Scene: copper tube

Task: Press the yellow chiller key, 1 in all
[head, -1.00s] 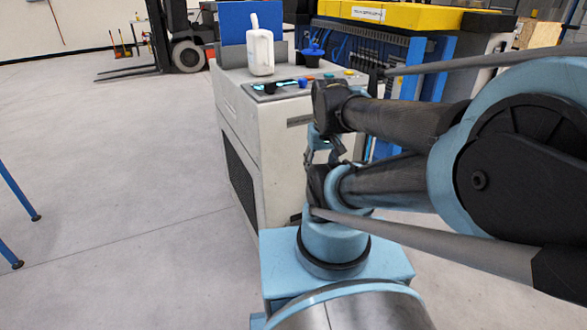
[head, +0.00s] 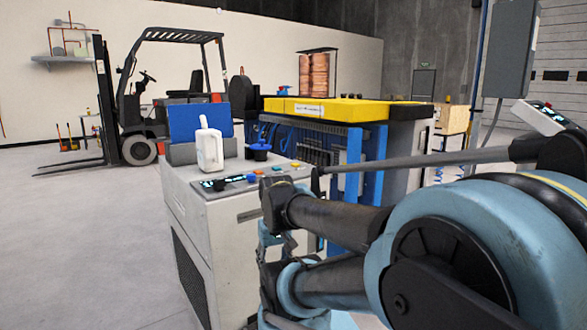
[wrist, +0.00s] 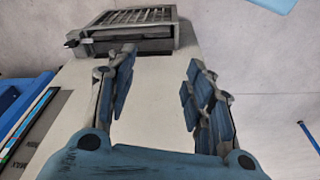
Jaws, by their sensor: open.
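The chiller (head: 190,225) is a pale cabinet left of my arm in the head view. Its top carries a control panel (head: 222,192) with a lit display and a row of small coloured keys. A small yellowish key (head: 297,165) seems to sit toward the right end of the row; its exact colour is hard to tell. My gripper (wrist: 155,90) is open and empty in the wrist view, its two blue-padded fingers spread over a pale surface. In the head view my gripper is low beside the cabinet front, partly hidden by my arm. No key shows in the wrist view.
A blue machine with a yellow top (head: 340,109) stands behind. A forklift (head: 150,115) is farther back. Floor at left is clear.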

